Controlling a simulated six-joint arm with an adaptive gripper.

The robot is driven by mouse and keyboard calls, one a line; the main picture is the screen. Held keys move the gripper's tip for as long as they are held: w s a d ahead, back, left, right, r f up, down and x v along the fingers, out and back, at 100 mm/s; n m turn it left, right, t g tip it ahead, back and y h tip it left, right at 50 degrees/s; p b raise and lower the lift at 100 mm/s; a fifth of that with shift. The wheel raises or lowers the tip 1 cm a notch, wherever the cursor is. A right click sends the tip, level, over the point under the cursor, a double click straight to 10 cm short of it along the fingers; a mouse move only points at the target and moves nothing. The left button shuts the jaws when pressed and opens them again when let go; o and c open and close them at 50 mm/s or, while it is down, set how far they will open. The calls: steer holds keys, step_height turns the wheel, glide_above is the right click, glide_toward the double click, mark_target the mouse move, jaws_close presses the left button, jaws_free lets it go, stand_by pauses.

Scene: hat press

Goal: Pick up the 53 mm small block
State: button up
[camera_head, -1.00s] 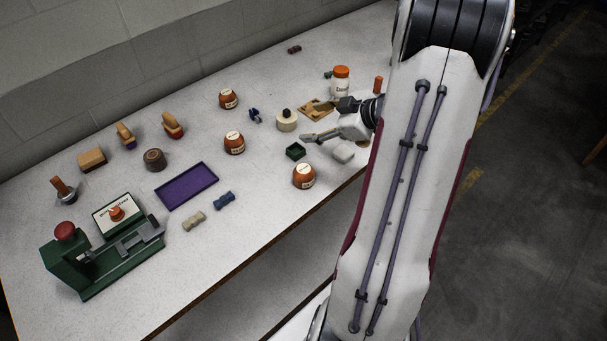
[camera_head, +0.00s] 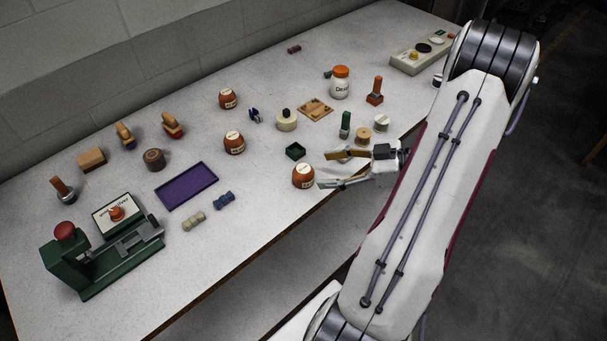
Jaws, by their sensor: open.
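I cannot tell for certain which piece is the 53 mm small block, as no size marking is readable. Small round candidates are a wooden cylinder (camera_head: 363,136), a pale disc (camera_head: 381,122), a cream round piece with a dark knob (camera_head: 286,121) and a dark brown cylinder (camera_head: 154,160). My gripper (camera_head: 322,170) is open and empty near the table's front edge, its fingers pointing left. Its tips are close to the right side of an orange-brown jar (camera_head: 303,176) in the picture. A pale piece is partly hidden behind the upper finger.
A small green box (camera_head: 295,151) lies just left of the gripper. A green-handled stamp (camera_head: 345,124) and a red one (camera_head: 376,90) stand behind it. A purple tray (camera_head: 187,186) and green press (camera_head: 78,262) are at left. The front strip of table left of the jar is clear.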

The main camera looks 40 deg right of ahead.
mark_target(313, 172)
steer(key=shift+w+a, duration=0.1)
steer(key=shift+w, duration=0.05)
steer(key=shift+x, duration=1.2)
steer(key=shift+f, duration=0.1)
steer(key=shift+x, duration=2.5)
steer(key=shift+a+f, duration=0.1)
steer(key=c, duration=1.2)
